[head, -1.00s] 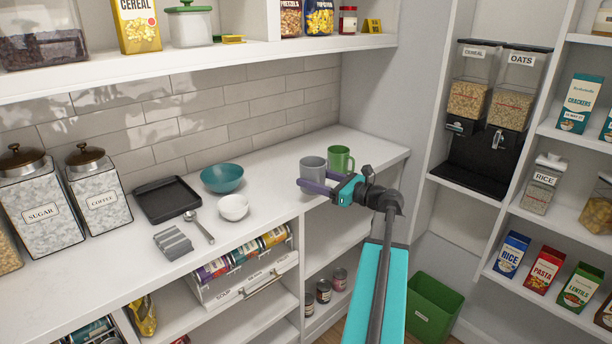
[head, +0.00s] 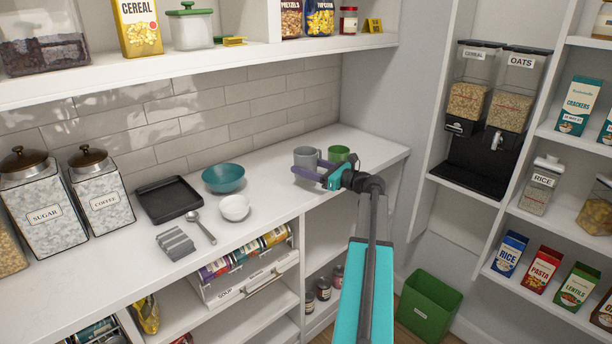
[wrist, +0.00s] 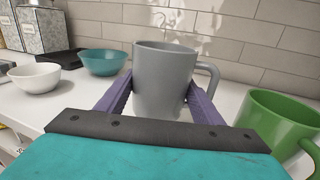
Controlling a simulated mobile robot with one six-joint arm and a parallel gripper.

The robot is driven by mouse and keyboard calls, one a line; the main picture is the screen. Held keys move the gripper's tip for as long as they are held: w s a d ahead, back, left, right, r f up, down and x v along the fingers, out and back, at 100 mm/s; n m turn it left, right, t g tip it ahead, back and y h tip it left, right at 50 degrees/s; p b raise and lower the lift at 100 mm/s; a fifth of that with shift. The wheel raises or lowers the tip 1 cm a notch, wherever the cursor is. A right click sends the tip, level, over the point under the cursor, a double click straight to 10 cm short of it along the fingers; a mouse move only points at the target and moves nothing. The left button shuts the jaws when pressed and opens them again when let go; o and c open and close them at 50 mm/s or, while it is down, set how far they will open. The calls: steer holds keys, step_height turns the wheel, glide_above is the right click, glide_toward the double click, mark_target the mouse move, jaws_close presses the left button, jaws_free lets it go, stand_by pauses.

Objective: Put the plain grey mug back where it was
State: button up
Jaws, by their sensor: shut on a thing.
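The plain grey mug (head: 306,157) is upright over the right part of the white counter, and it also shows large in the wrist view (wrist: 163,75). My gripper (head: 308,172) is shut on it, with one purple finger on each side of its body in the wrist view (wrist: 160,95). The mug's handle points right in the wrist view. My fingers hide its lower part, so I cannot tell whether its base touches the counter. A green mug (head: 339,154) stands just to its right, partly hidden behind my arm.
On the counter (head: 270,185) to the left are a teal bowl (head: 223,178), a white bowl (head: 234,208), a black tray (head: 168,199) and a spoon (head: 201,227). The tiled wall is behind. Bare counter lies between the teal bowl and the grey mug.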

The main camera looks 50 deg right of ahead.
stand_by(0.4)
steer(key=shift+f+p, duration=0.5)
steer(key=shift+f, duration=1.2)
steer(key=shift+f, duration=0.2)
steer(key=o, duration=1.5)
steer(key=shift+c, duration=0.2)
steer(key=shift+s+r, duration=0.1)
steer(key=shift+r, duration=0.05)
steer(key=s+d+b, duration=0.2)
steer(key=s+b, duration=0.1)
steer(key=s, duration=0.8)
steer(key=shift+s+d, duration=0.15)
steer(key=shift+s, duration=0.15)
